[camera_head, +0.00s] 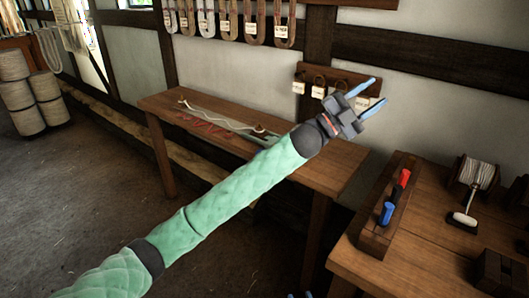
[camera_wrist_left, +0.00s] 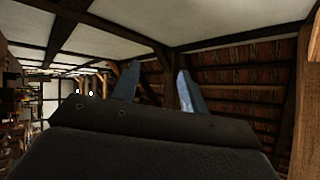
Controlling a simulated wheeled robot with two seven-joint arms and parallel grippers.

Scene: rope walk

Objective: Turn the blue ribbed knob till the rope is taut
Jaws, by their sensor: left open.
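My left gripper (camera_head: 379,91) is open and empty, raised in front of the wall, above and apart from the blue piece. In the left wrist view, its two blue fingers (camera_wrist_left: 157,80) stand apart with nothing between them. Only blue tips of my right gripper (camera_head: 300,295) show at the bottom edge.
The wooden block (camera_head: 372,238) also holds a red piece (camera_head: 404,178). A spool of cord (camera_head: 480,174) stands on the right bench (camera_head: 425,262). The back table (camera_head: 335,172) lies behind my left arm. Rope coils (camera_head: 20,92) are stacked at far left. Floor between is clear.

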